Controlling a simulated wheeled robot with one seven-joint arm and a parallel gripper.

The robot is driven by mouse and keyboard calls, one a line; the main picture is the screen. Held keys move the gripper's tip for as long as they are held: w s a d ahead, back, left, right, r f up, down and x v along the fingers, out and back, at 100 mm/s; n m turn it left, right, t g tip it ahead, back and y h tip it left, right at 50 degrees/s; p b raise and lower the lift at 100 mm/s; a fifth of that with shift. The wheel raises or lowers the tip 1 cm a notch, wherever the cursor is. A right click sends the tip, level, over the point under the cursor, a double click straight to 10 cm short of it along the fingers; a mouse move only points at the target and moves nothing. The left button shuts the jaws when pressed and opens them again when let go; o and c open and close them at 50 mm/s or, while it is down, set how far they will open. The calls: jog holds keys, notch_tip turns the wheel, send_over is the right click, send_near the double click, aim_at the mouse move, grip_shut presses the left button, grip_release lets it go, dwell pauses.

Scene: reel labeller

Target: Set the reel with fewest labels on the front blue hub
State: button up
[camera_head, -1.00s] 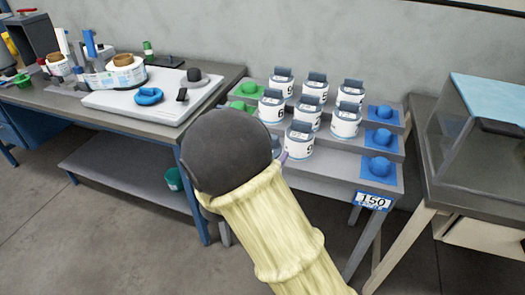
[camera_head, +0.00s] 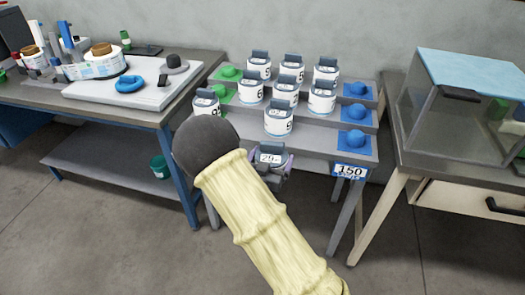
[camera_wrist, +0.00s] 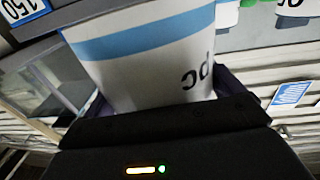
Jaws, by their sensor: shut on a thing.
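My gripper (camera_head: 270,165) is shut on a white reel with a dark top and a small number tag, in front of the stepped rack's lower edge; the digits are too small to read surely. In the wrist view the held reel (camera_wrist: 150,55) fills the jaws, white with a blue band and dark print. The front blue hub (camera_head: 354,139) is bare on its blue pad at the rack's right end, to the right of and beyond my gripper. Several other numbered reels stand on the rack, among them a front one (camera_head: 279,122) and a left one (camera_head: 207,105).
A card (camera_head: 350,170) reading 150 hangs below the front blue hub. A clear-sided case (camera_head: 455,120) stands right; a workbench (camera_head: 150,115) stands left.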

jog(key=s+d+f+n+y, duration=0.1)
jog(key=d+f+y, duration=0.1)
jog(key=d+f, duration=0.4)
notch_tip(320, 180, down, 3)
jog(key=shift+s+d+f+t+y, duration=0.1)
jog(key=shift+s+d+t+y, duration=0.2)
jog(key=shift+d, duration=0.1)
jog(key=shift+a, duration=0.1)
